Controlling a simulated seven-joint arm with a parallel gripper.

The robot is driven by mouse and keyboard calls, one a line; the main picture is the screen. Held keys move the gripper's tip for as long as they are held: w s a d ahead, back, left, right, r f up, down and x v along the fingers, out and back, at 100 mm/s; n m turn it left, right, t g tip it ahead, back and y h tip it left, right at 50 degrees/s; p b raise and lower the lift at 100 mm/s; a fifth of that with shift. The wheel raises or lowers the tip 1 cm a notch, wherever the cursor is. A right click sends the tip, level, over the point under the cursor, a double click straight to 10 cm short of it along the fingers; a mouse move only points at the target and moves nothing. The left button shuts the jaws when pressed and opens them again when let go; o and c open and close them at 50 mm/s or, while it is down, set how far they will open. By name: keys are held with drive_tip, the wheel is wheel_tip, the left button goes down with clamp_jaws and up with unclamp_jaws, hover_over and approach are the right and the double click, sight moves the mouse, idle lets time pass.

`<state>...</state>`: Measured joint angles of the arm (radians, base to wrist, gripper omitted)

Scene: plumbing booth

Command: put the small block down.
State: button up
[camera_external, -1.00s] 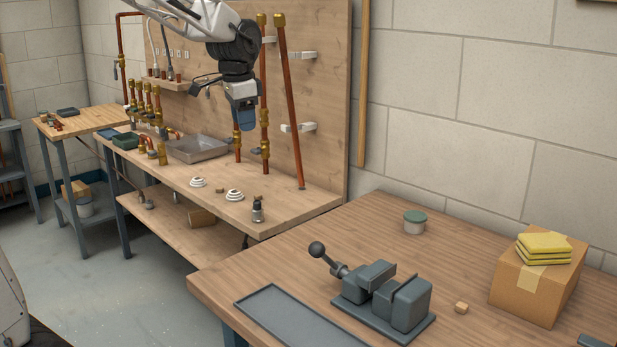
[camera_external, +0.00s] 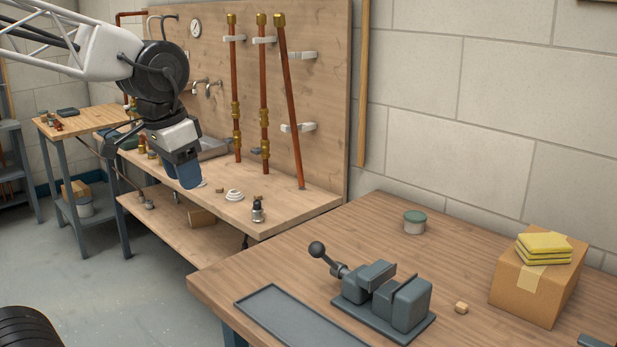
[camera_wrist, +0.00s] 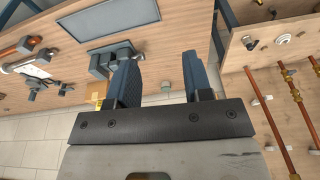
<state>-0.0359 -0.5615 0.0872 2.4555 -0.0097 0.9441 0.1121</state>
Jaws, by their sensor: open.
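A small wooden block (camera_external: 461,308) lies on the near wooden table, between the grey vise and the cardboard box. Another small block-like piece (camera_external: 219,190) lies on the far workbench beside a white ring fitting. My gripper (camera_external: 186,176) hangs in the air with its blue fingers pointing down, in front of the far workbench in the external view. In the wrist view my gripper (camera_wrist: 163,78) has its two fingers wide apart, with nothing between them. I cannot tell which of the two pieces the task means.
On the near table are the vise (camera_external: 384,295), a grey tray (camera_external: 296,322), a green-lidded tin (camera_external: 414,222) and the box (camera_external: 536,285) with yellow sponges on top. Copper pipes (camera_external: 264,110) stand along the back panel.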

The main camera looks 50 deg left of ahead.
drive_tip(key=shift+n, duration=0.3)
drive_tip(key=s, duration=0.1)
drive_tip(key=s+d+f, duration=0.1)
drive_tip(key=s, duration=0.2)
drive_tip(key=shift+s+d+f, duration=0.2)
drive_tip(key=shift+d+f, duration=0.05)
drive_tip(key=shift+f, duration=0.1)
idle(0.8)
